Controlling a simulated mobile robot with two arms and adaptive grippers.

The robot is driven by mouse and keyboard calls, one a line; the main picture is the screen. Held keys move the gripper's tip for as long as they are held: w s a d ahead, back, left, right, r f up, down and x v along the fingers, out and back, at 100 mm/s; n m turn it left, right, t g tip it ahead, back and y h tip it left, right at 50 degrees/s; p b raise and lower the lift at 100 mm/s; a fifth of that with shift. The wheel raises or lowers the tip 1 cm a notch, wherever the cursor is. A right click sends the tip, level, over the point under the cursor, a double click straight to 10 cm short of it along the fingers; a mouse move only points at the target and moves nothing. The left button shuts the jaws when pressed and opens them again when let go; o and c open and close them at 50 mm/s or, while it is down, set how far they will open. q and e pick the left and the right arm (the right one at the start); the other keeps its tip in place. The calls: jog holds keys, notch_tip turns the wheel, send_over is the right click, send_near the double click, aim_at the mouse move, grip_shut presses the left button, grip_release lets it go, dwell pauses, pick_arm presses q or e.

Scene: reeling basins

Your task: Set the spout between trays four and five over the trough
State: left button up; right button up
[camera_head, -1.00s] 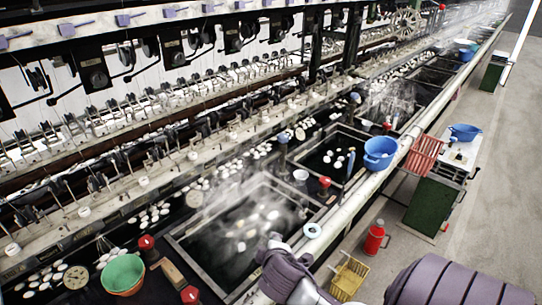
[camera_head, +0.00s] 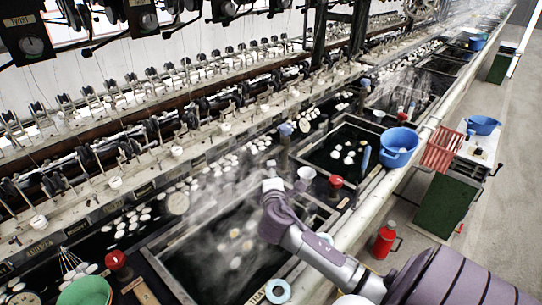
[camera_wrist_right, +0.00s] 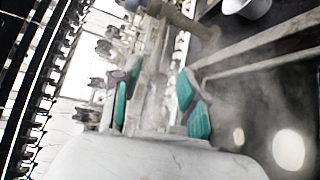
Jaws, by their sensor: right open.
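A spout with a blue top (camera_head: 285,132) stands on a brown post by the divider between two dark water trays, the nearer tray (camera_head: 158,250) and the farther tray (camera_head: 372,180). My right gripper (camera_head: 272,184) is just in front of the spout, over the steaming nearer tray. In the right wrist view its two teal-padded fingers (camera_wrist_right: 156,92) are apart with nothing between them. What looks like the spout's brown pipe and blue-grey end (camera_wrist_right: 178,16) crosses beyond the fingertips, apart from them. I cannot make out the trough or tray numbers. My left gripper is out of view.
A white cup (camera_head: 306,174) and a red-topped knob (camera_head: 335,182) stand right of the gripper. A blue basin (camera_head: 398,146) sits on the front ledge. A green bowl (camera_head: 86,293) is at lower left. A red flask (camera_head: 386,240) stands on the floor.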

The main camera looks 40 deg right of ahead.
aim_at(271, 156)
jog(key=x, duration=1.2)
jog(key=shift+p, duration=0.3)
grip_shut()
